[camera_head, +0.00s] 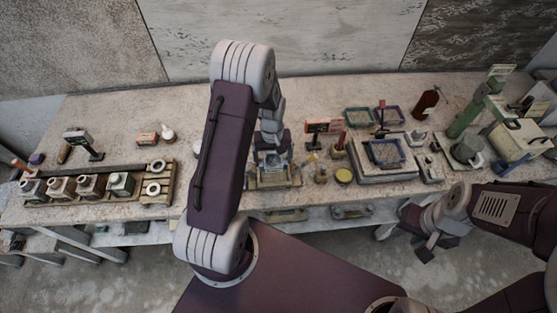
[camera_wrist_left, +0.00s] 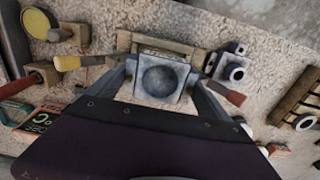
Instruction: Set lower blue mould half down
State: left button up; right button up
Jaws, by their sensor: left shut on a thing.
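The lower blue mould half (camera_wrist_left: 159,79) is a blue-grey block with a round hollow in its face. My left gripper (camera_wrist_left: 162,88) is shut on it, one finger on each side, in the left wrist view. In the head view my left gripper (camera_head: 271,150) reaches down over the mould half (camera_head: 271,163), above a wooden cradle (camera_head: 276,181) near the bench's front. The cradle (camera_wrist_left: 150,44) shows behind the block in the wrist view. Whether the block touches it I cannot tell. My right gripper (camera_head: 433,240) hangs beyond the bench's front edge, empty, its fingers apart.
A wooden rack (camera_head: 100,197) with several moulds and rings stands at left. Brushes (camera_wrist_left: 228,94) lie close to the cradle. A yellow-topped pot (camera_head: 343,175), a small sign (camera_head: 318,128) and a tray stand (camera_head: 385,165) are to the right.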

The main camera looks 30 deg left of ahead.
aim_at(274, 162)
pick_arm(q)
jog(key=shift+w+a+f, duration=0.25)
jog(key=shift+w, duration=0.2)
jog(key=shift+w+a+f, duration=0.25)
jog(key=shift+w, duration=0.15)
jog(key=shift+d+r, duration=0.1)
jog(key=shift+s+d+f+b, duration=0.5)
jog(key=shift+s+b, duration=0.15)
jog(key=shift+s, duration=0.1)
jog(key=f, duration=0.1)
jog(key=f+b, duration=0.1)
jog(key=w+f+b, duration=0.1)
jog(key=shift+a+f, duration=0.4)
jog(key=shift+f+b, duration=0.25)
jog(key=shift+b, duration=0.1)
jog(key=shift+s+d+r, duration=0.15)
jog(key=shift+s+d, duration=0.05)
jog(key=shift+s, duration=0.1)
pick_arm(e)
jog(key=f, duration=0.4)
jog(key=shift+w+a, duration=0.2)
jog(key=shift+w, duration=0.15)
pick_arm(q)
jog(key=shift+w+a, duration=0.1)
jog(key=shift+w, duration=0.05)
pick_arm(e)
jog(key=shift+w, duration=0.15)
jog(key=shift+r, duration=0.1)
